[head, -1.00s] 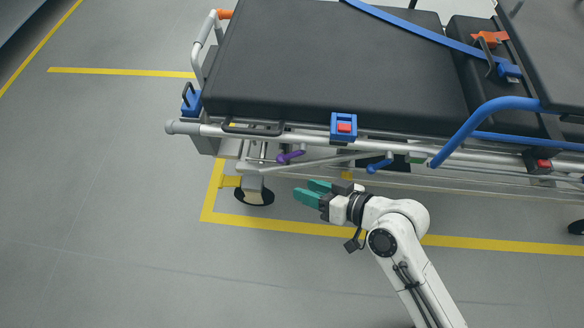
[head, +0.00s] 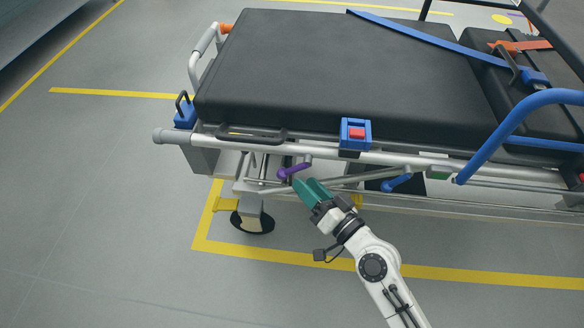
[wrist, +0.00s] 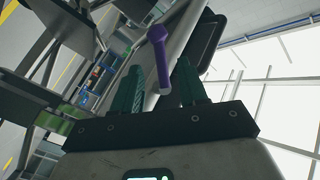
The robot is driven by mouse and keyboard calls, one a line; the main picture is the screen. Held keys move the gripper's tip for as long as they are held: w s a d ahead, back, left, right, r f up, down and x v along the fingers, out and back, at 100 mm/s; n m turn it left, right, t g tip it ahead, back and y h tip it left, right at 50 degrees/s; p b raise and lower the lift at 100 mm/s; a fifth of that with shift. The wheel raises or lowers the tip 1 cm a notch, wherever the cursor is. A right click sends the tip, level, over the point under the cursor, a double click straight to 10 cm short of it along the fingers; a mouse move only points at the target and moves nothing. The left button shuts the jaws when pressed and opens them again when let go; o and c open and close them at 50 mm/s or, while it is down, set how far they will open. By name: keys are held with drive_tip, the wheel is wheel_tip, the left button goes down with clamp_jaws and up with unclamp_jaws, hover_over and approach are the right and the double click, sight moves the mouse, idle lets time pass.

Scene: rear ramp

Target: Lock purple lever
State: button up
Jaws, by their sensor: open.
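The purple lever (head: 293,170) sits under the stretcher's near side rail, towards its left end. It has a round knob at its left end and slants up to the right. My gripper (head: 306,186) is open, its green fingers just below and right of the lever in the head view. In the wrist view the purple lever (wrist: 159,55) stands between and beyond the two open green fingers (wrist: 160,84), nearer the camera's middle. I cannot tell whether a finger touches it. Nothing is held.
The stretcher (head: 330,75) has a black mattress and a metal side rail (head: 400,158). A blue lever (head: 396,183) lies to the right, and a blue clamp with a red button (head: 355,134) is above. A caster wheel (head: 252,222) is below left. Near floor is clear.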

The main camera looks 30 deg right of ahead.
sight(292, 173)
drive_tip(key=shift+w+a+p, duration=0.15)
drive_tip(key=shift+w+a, duration=0.05)
drive_tip(key=shift+w, duration=0.85)
drive_tip(key=shift+w+a+p, duration=0.15)
drive_tip(key=shift+w, duration=0.9)
drive_tip(key=shift+w+a+p, duration=0.15)
drive_tip(key=shift+w+a, duration=0.05)
drive_tip(key=shift+w, duration=0.85)
drive_tip(key=shift+c, duration=0.4)
clamp_jaws()
